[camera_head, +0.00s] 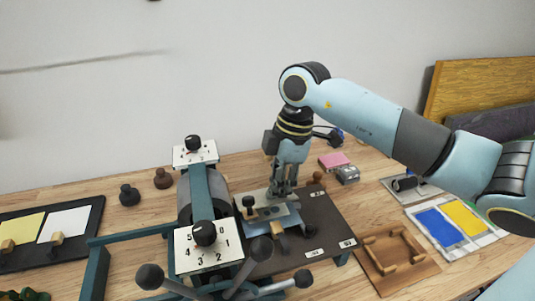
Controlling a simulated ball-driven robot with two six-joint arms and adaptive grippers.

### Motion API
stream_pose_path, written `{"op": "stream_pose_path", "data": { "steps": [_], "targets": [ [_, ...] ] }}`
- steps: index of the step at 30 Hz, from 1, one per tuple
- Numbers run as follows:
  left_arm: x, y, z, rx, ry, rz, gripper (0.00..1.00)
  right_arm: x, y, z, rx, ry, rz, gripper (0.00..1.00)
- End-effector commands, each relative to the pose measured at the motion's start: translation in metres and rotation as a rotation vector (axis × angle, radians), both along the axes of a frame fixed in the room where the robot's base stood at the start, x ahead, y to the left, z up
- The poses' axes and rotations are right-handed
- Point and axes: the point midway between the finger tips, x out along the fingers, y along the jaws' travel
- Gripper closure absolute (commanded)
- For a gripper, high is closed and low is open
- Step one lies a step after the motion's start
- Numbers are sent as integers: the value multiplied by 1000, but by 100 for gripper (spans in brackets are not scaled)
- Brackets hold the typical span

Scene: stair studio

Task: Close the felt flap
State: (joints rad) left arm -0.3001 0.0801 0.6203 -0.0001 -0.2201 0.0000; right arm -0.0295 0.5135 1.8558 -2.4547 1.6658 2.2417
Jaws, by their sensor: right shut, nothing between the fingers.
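A press with a dark grey roller (217,193) stands on the wooden table. Its dark bed board (325,222) reaches out to the right. A flat grey-blue piece (281,222), which may be the felt flap, lies on this board near the roller; I cannot tell its material or how its edge is hinged. A small black knob (248,202) stands at its left end. My right gripper (281,193) points down, shut and empty, directly over the far part of this piece. I cannot tell whether its fingertips touch it. My left gripper is not in view.
A dark tray (90,214) with yellow and white sheets lies at the left. A wooden frame (407,275) and a board with blue and yellow panels (484,240) lie at the right. A pink block (334,160) lies behind the press board. Ball-ended handles (262,247) rise in front.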

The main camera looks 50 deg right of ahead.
Motion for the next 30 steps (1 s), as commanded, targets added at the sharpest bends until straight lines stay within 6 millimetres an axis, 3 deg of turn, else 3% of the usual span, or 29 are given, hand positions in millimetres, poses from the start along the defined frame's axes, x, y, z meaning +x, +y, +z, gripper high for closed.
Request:
{"op": "stream_pose_path", "data": {
  "steps": [30],
  "targets": [
    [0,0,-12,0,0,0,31,-15,8,-38,0,1,0,100]
  ]
}}
